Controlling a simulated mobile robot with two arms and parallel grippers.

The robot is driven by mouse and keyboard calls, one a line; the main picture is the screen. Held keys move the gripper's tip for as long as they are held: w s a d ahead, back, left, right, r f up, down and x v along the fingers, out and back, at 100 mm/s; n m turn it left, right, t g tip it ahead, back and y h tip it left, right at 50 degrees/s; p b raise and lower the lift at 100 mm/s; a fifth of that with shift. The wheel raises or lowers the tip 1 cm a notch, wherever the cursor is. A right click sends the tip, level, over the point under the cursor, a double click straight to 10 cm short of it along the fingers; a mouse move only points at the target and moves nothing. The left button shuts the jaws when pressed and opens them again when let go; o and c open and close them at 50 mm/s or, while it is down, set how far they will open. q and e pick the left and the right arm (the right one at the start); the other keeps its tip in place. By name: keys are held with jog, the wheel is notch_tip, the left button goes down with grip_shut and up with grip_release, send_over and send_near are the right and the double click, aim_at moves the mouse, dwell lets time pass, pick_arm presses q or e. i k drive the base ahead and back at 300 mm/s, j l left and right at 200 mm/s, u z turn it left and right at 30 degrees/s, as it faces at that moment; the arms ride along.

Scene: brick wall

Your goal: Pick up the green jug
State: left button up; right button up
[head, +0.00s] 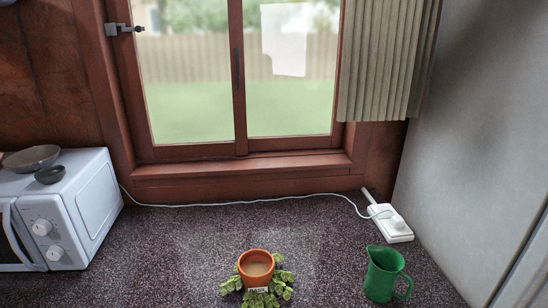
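The green jug (383,275) stands upright on the dark speckled counter (330,245), at the lower right of the head view. Its handle points right and its spout is at the upper left of the rim. Nothing is touching it. Neither of my grippers shows in this view.
A terracotta pot (256,268) with green leaves around it stands left of the jug. A white power strip (390,223) with a cable lies behind the jug. A white microwave (68,210) with bowls on top is at the left. A grey wall or cabinet (470,130) rises at the right.

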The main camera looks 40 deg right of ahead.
aim_at(379, 285)
jog(key=l+z, duration=0.15)
jog(key=z, duration=1.9)
